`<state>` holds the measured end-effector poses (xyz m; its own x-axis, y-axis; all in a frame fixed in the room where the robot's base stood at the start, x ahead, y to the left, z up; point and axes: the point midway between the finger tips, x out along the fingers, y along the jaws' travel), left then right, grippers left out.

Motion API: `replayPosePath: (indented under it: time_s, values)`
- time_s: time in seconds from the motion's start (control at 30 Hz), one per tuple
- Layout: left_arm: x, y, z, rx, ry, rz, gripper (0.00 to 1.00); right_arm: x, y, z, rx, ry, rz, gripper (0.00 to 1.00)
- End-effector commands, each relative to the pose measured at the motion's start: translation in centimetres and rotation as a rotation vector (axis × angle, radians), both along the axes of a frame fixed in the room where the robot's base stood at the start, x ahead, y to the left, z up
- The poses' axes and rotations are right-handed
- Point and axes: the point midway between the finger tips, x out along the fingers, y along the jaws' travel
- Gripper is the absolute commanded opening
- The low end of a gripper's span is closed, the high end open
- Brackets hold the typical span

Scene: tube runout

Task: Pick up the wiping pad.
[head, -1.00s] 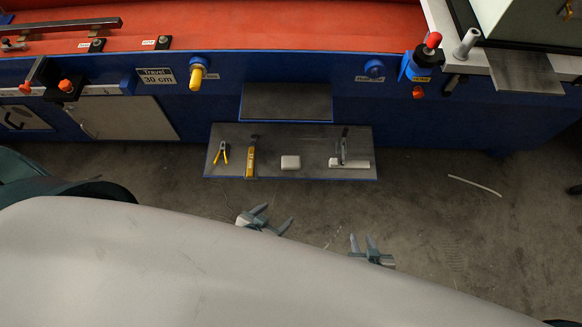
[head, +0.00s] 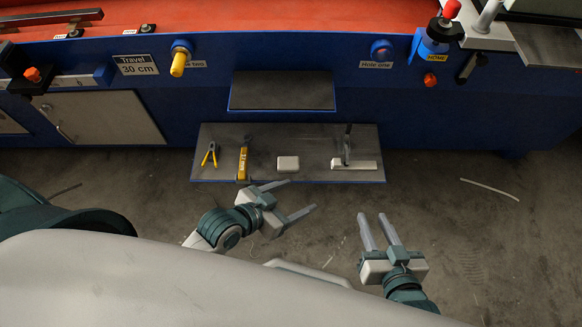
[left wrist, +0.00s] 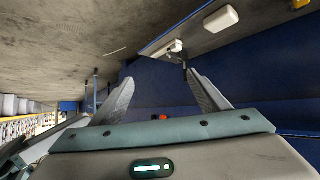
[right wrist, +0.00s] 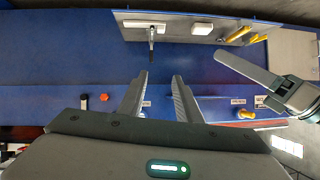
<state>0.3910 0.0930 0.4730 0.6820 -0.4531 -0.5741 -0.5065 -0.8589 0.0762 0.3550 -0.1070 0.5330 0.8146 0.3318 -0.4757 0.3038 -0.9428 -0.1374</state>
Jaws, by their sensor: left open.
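The wiping pad, a small whitish block (head: 288,163), lies on the grey lower shelf (head: 225,171) in the head view. It also shows in the left wrist view (left wrist: 220,19) and the right wrist view (right wrist: 202,28). My left gripper (head: 300,196) is open and empty, in front of and below the shelf's front edge in the picture, apart from the pad. My right gripper (head: 373,217) is empty, its fingers apart with a narrower gap, lower and to the right of the pad.
On the same shelf are yellow-handled pliers (head: 209,155), a yellow tool (head: 242,163) left of the pad, and a pale block with a dark upright part (head: 352,164) to the right. A smaller shelf (head: 282,92) sits above, on the blue machine. A pale strip (head: 489,189) lies on the floor.

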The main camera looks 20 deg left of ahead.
Motion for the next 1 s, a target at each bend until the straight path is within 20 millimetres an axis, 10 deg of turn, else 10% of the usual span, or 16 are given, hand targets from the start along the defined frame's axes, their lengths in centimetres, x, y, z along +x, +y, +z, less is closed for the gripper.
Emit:
replayPosePath:
  time_s: [0.27,0.5,0.8,1.0]
  values:
    - [3.4,1.0,-3.7,0.102,0.051,-0.192,0.69,-0.2,0.0,0.7,0.006,-0.010,0.001,0.31]
    - [9.0,6.0,-6.8,0.241,0.133,-0.402,0.69,-0.2,0.0,0.7,0.007,-0.011,0.002,0.31]
    - [14.1,12.7,-6.6,0.331,0.205,-0.549,0.69,-0.2,0.0,0.7,0.007,-0.011,0.002,0.31]
    - [14.8,13.8,-6.2,0.338,0.215,-0.571,0.69,-0.2,0.0,0.7,0.006,-0.011,0.001,0.31]
